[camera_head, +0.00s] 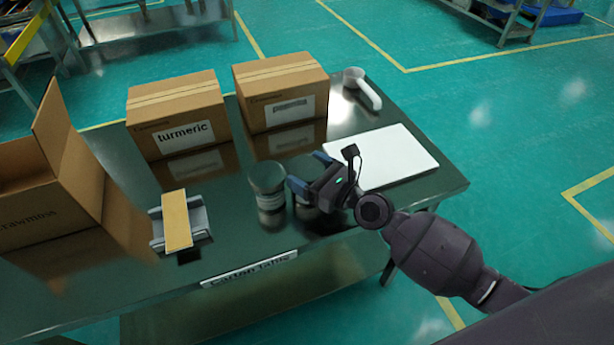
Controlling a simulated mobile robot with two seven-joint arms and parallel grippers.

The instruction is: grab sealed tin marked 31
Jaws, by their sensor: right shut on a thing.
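My right gripper (308,173) reaches over the dark table from the right and is shut on a tin (306,210). That tin is mostly hidden by the fingers and wrist, and no number on it can be read. Another grey lidded tin (266,178) stands upright just left of the fingers, apart from the held one as far as I can tell. Its label is too small to read. My left gripper is out of view.
The glossy table (225,255) carries a turmeric carton (180,113), a second closed carton (281,90), an open carton (45,195) at left, a tape-like tan strip on a grey holder (177,220), a white board (385,157) and a white scoop (362,88).

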